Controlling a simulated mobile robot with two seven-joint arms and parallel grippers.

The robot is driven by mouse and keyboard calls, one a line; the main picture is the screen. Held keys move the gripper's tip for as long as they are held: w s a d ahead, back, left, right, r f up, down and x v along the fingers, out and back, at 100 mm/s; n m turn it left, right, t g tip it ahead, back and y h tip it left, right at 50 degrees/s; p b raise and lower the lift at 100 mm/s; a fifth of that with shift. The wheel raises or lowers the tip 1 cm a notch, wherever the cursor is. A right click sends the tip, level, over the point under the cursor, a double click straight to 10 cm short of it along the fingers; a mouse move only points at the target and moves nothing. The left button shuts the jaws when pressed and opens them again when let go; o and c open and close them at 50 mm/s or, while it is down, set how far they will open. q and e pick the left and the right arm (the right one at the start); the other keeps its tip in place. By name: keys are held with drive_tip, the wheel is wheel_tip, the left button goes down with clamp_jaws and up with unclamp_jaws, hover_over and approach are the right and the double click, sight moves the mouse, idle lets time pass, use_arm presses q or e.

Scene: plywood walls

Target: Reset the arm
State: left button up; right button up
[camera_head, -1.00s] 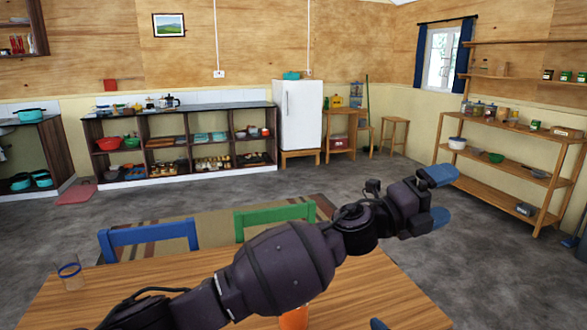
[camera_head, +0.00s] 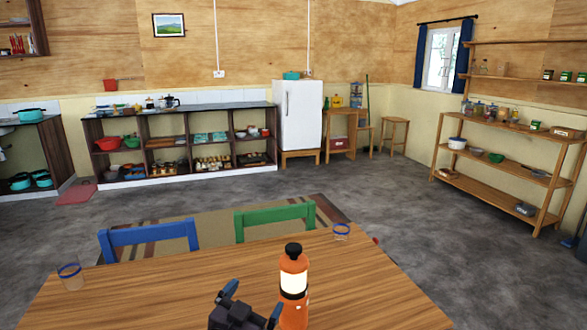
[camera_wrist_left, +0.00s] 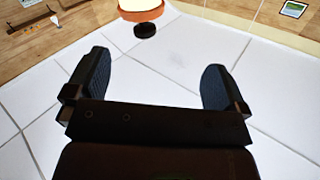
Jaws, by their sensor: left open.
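My left gripper (camera_head: 252,300) shows at the bottom of the head view, at the near edge of the table, just left of an orange bottle (camera_head: 293,262). In the left wrist view its two dark fingers (camera_wrist_left: 155,78) stand wide apart with nothing between them. The bottle is upright, with a black cap and a pale band. Its top also shows upside down at the upper edge of the left wrist view (camera_wrist_left: 142,12). The bottle is apart from the fingers. My right gripper is not in view.
The wooden table (camera_head: 190,285) carries a clear blue-rimmed glass (camera_head: 70,277) at left and another (camera_head: 341,232) at the back right. A blue chair (camera_head: 150,238) and a green chair (camera_head: 275,215) stand behind it. Much of the tabletop is clear.

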use_arm(q)
drive_tip(key=s+a+f+n+g+y, duration=0.3)
drive_tip(key=s+a+f+n+y, duration=0.2)
drive_tip(key=s+a+f, duration=1)
drive_tip(key=s+a+f+g, duration=0.1)
drive_tip(key=s+a+f, duration=0.1)
drive_tip(key=s+f, duration=0.2)
drive_tip(key=s+a+f+n+g+y, duration=0.1)
drive_tip(key=s+f, duration=0.3)
drive_tip(key=s, duration=0.5)
drive_tip(key=shift+a+g+y, duration=0.3)
drive_tip(key=shift+a+g, duration=0.1)
drive_tip(key=shift+a, duration=0.3)
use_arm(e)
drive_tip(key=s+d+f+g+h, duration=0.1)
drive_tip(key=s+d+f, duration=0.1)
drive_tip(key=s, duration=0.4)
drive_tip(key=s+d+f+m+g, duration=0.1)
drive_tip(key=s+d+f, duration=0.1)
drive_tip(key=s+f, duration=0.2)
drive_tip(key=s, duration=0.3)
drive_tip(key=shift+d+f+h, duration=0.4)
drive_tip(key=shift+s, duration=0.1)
